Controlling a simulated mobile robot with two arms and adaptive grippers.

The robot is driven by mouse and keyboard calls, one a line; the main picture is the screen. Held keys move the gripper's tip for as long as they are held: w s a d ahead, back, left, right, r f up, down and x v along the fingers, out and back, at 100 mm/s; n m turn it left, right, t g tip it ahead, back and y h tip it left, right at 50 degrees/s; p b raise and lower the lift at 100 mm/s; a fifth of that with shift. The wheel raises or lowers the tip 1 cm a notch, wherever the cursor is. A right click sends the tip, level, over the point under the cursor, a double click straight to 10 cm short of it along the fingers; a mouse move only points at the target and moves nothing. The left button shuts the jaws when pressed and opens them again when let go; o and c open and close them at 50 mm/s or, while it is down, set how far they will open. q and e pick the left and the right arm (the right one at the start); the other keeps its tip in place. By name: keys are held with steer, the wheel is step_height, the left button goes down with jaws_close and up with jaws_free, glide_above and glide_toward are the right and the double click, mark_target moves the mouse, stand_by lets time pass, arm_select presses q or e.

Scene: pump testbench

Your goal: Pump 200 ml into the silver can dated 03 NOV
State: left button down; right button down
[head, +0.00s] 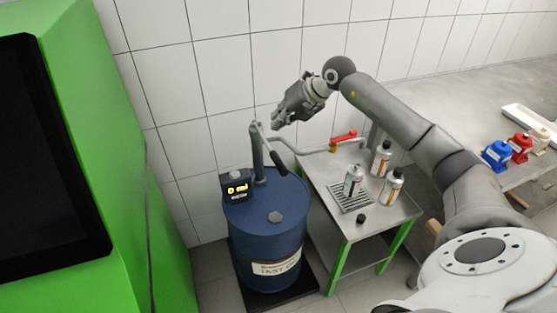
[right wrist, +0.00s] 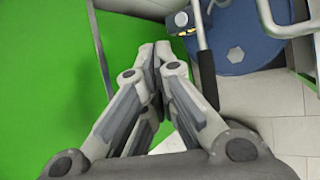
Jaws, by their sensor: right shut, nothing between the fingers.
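A blue drum (head: 262,225) carries a hand pump (head: 257,150) with a black-gripped lever (head: 278,162). Its display (head: 237,188) seems to read 0 ml. My right gripper (head: 277,122) is shut and empty near the pump's top. The lever also shows in the right wrist view (right wrist: 207,80), apart from the fingers (right wrist: 158,60).
A small black cap (head: 361,218) lies on the green-legged table (head: 385,222). A green cabinet (head: 120,200) with a dark panel stands at left.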

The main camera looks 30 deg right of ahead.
steer(key=shift+s+a+f+b, duration=0.1)
steer(key=shift+s+f+b, duration=0.1)
steer(key=shift+f+b, duration=1.6)
steer(key=shift+s+a+f+b, duration=0.15)
steer(key=shift+f+b, duration=0.95)
steer(key=shift+f, duration=1.3)
steer(key=shift+d, duration=0.1)
steer(key=shift+s+f+b, duration=0.1)
steer(key=shift+f+b, duration=0.2)
steer(key=shift+f, duration=0.15)
